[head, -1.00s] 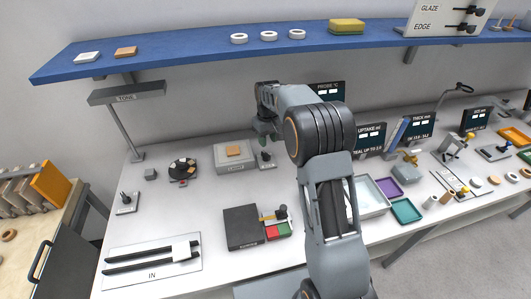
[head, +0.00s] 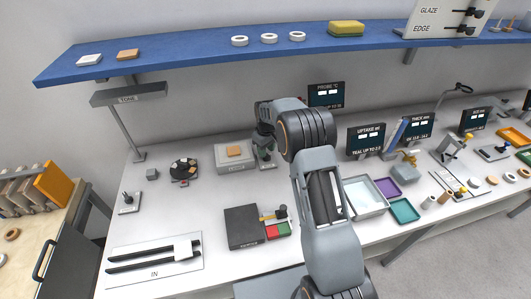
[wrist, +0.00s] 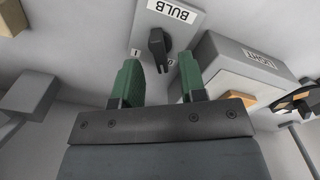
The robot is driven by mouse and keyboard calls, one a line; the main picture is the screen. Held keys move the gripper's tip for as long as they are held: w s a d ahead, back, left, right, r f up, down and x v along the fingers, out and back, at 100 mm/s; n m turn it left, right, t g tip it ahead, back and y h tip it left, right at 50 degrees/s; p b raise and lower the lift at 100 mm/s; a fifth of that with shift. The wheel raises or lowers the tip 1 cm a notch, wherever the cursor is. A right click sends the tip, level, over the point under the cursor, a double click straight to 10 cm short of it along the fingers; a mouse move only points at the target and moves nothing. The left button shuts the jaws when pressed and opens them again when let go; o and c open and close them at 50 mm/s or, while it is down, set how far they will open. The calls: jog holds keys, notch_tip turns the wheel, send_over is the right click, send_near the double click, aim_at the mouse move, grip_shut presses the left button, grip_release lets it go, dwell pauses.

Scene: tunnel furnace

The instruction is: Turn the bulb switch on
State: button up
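The bulb switch is a black knob (wrist: 160,45) on a pale plate (wrist: 150,23) labelled BULB, with 1 and 0 marks beside the knob. In the wrist view the knob's narrow end points down toward the 0 mark. My gripper (wrist: 158,82) is open, its two green fingers apart and nothing between them. The knob lies just beyond the fingertips, roughly in line with the gap. In the head view my gripper (head: 263,146) is low beside the light box and partly hides the switch.
The grey light box (wrist: 250,70) with an orange piece on top stands close to the right finger; it also shows in the head view (head: 234,167). A black dial (head: 183,168) is left of it. The blue shelf (head: 200,57) runs above the bench.

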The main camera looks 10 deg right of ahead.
jog(key=shift+f, duration=1.35)
jog(key=shift+c, duration=0.3)
